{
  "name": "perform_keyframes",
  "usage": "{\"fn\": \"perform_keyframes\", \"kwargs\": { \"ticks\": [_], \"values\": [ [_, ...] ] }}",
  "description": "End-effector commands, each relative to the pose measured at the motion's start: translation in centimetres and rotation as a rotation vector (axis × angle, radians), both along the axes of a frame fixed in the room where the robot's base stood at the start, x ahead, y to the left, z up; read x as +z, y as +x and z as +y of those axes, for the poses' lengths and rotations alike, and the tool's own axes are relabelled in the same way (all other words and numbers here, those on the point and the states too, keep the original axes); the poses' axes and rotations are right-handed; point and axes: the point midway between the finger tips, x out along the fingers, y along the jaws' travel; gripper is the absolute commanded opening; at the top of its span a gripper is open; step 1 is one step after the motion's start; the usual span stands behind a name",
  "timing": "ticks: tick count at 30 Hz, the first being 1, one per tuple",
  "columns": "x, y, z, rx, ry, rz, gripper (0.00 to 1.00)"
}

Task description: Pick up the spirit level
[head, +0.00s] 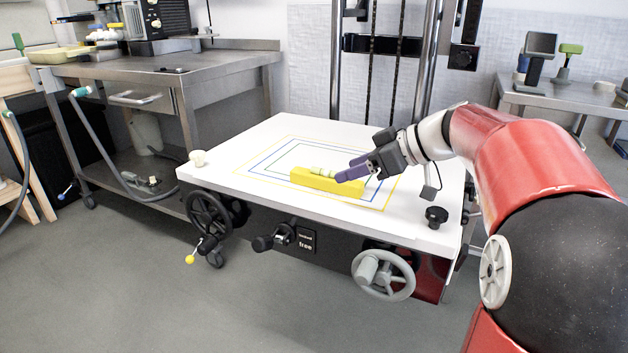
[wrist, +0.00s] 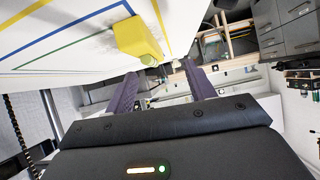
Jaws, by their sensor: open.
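The yellow spirit level (head: 312,182) lies on the white baseboard (head: 270,140) of the enlarger, with pale green vials (head: 320,171) on its top. In the wrist view one end of the level (wrist: 138,38) shows beyond the left finger and to the upper left of the gap between the fingers. My gripper (head: 345,170) has purple fingers and hangs over or beside the level's right half, hiding part of it in the head view. The wrist view shows the fingers spread with nothing held between them (wrist: 160,72). Contact with the level cannot be told.
Yellow, blue and green outlines mark the baseboard, which is otherwise mostly clear. Handwheels (head: 384,275) sit below the front edge. Column posts (head: 337,70) rise behind.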

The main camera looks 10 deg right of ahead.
Motion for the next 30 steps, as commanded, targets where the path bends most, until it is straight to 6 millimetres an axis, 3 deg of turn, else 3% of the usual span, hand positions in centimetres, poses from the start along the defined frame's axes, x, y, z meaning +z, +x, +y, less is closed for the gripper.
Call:
{"fn": "perform_keyframes", "kwargs": {
  "ticks": [5,21,30],
  "values": [
    [0.1,1.6,-0.8,0.029,0.021,-0.079,0.55],
    [-3.2,4.6,4.3,0.031,0.019,-0.079,0.55],
    [-3.5,4.9,4.6,0.029,0.019,-0.080,0.55]
  ]
}}
